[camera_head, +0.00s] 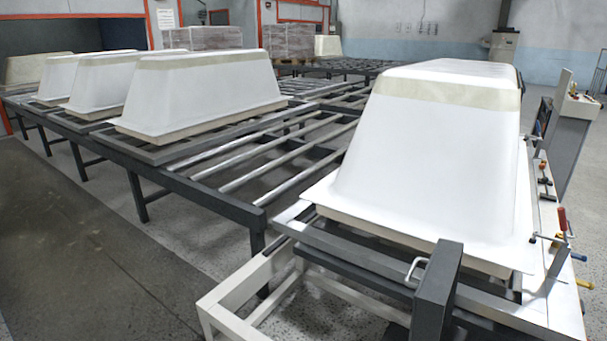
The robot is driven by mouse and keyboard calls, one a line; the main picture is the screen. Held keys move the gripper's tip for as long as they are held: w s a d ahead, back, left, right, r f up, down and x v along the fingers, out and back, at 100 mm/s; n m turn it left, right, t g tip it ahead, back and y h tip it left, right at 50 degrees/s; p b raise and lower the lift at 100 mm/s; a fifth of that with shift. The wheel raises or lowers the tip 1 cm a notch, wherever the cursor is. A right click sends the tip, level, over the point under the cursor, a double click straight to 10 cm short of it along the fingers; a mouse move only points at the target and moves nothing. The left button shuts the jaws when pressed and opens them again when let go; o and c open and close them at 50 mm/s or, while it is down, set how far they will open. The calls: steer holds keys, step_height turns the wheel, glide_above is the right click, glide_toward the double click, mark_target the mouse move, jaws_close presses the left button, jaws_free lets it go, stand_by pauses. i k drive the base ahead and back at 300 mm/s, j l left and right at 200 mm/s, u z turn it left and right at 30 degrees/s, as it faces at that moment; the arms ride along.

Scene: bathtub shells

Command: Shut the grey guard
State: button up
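A dark grey upright panel (438,292) stands at the lower right, in front of the near white bathtub shell (428,150). It appears to be the grey guard, seen nearly edge-on. A pale C-shaped handle (416,268) shows at its left side. The panel stands at an angle to the dark front rail (365,255), and I cannot tell exactly where it is hinged. Its lower end is cut off by the picture's bottom edge. My gripper is not in view.
The near shell rests upside down on a white board above a frame. Several more shells (205,95) sit on the roller conveyor (255,175) at left. Clamps (563,222) line the right edge. A pale low frame (235,300) juts out at the front. Open floor (70,260) lies at lower left.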

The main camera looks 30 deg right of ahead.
mark_target(434, 298)
steer(key=i+j+z, duration=0.15)
steer(key=z, duration=0.25)
steer(key=i+j+z, duration=0.2)
steer(key=z, duration=0.25)
steer(key=i+j+z, duration=0.2)
steer(key=z, duration=0.2)
steer(key=i+j+z, duration=0.15)
steer(key=z, duration=0.25)
steer(key=j+z, duration=0.4)
steer(key=i+j+z, duration=0.1)
steer(key=j+z, duration=0.3)
steer(key=i+j+z, duration=0.1)
steer(key=j+z, duration=0.2)
steer(key=j, duration=0.15)
steer(key=j+z, duration=0.3)
steer(key=k+j+z, duration=0.15)
steer(key=j, duration=0.45)
steer(key=i, duration=0.05)
